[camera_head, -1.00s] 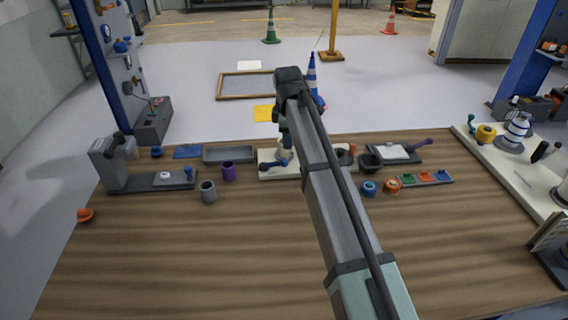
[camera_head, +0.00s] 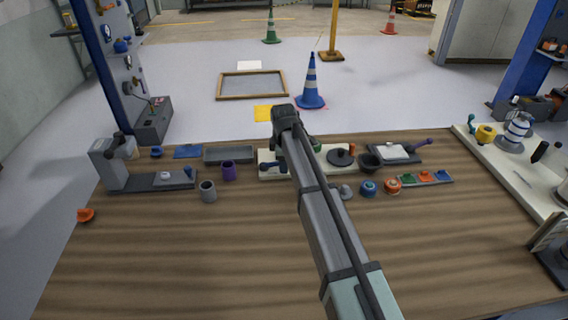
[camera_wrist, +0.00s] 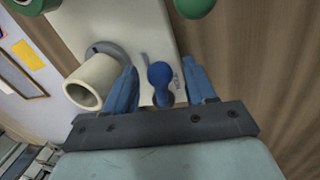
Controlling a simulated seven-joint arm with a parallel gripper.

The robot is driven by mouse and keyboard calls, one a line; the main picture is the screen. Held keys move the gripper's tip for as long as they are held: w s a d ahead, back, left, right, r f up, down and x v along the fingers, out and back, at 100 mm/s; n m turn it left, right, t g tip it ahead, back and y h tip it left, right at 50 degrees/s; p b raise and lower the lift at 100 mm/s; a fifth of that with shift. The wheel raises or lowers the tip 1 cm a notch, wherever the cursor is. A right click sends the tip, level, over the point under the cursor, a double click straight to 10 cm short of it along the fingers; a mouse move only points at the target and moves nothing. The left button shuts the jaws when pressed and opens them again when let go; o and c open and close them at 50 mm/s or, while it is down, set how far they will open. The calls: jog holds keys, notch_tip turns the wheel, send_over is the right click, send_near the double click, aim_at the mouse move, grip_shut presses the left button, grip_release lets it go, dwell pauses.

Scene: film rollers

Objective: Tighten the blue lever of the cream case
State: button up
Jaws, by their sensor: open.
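The blue lever (camera_wrist: 160,75) has a round knob and stands between the two blue fingers of my open gripper (camera_wrist: 163,72) in the wrist view. I cannot tell whether a finger touches it. The cream case (camera_wrist: 125,22) shows there as a flat cream plate with a hollow cream cylinder (camera_wrist: 95,82) left of the lever.
A purple cup (camera_head: 228,171) and a grey cup (camera_head: 208,191) stand left of the case. A dark round disc (camera_head: 341,157), a black cup (camera_head: 370,163) and blue (camera_head: 368,188) and orange (camera_head: 393,186) rollers are to the right. The front of the table is largely clear.

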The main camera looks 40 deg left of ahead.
jog(key=shift+w+a+f, duration=0.1)
jog(key=shift+f, duration=0.7)
grip_shut()
